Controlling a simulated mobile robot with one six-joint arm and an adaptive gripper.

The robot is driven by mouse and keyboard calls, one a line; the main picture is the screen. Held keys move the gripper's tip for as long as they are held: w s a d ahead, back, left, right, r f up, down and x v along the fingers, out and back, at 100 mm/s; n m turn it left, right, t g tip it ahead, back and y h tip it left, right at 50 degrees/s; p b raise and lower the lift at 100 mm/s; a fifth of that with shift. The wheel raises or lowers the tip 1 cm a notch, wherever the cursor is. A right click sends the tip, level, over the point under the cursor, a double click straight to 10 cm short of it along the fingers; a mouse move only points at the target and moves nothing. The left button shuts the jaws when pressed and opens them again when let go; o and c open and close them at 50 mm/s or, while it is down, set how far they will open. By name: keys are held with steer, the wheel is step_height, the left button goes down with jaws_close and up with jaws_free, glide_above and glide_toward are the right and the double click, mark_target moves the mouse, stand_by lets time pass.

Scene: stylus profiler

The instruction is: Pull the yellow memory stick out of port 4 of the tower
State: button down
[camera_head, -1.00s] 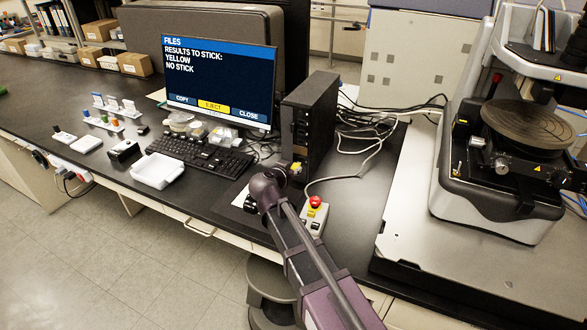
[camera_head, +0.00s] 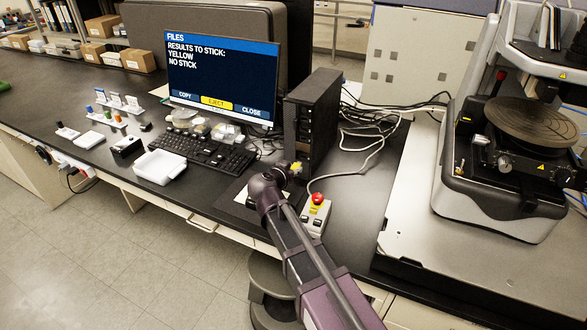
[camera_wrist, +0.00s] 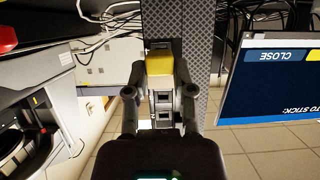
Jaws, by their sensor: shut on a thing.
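The black tower (camera_head: 311,115) stands right of the monitor and also shows in the wrist view (camera_wrist: 203,60). My gripper (camera_head: 291,173) is low at the tower's front. In the wrist view my gripper (camera_wrist: 159,78) has its two fingers on either side of the yellow memory stick (camera_wrist: 159,62) and is shut on it. The stick is a small yellow patch in the head view (camera_head: 297,167). I cannot tell whether its end is still in the port; the port number is not readable. The monitor (camera_head: 222,80) reads "Results to stick: yellow, no stick", with "Eject" highlighted.
A box with a red button (camera_head: 316,208) stands close right of my gripper. The keyboard (camera_head: 204,153) and white tray (camera_head: 160,167) are to the left. Loose cables (camera_head: 375,140) lie behind the tower. The profiler (camera_head: 500,160) is at the right.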

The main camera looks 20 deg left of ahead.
steer(key=shift+s, duration=0.4)
stand_by(0.4)
steer(key=p+v, duration=0.1)
steer(key=v, duration=0.2)
steer(key=p+v, duration=0.2)
steer(key=shift+s+r, duration=0.2)
steer(key=shift+r, duration=0.35)
